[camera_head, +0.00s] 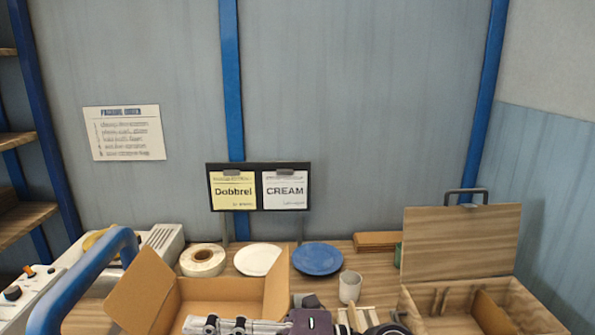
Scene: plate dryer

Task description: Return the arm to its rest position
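Gripper parts of mine show only at the bottom edge of the head view, cut off by the frame. The arms are mostly out of frame.
A white plate (257,259), a blue plate (318,258), a tape roll (202,259) and a light cup (349,287) stand on the wooden table behind the box. The case's lid (460,242) stands raised. A blue tube (85,283) arches at left. Two cards stand at the back.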

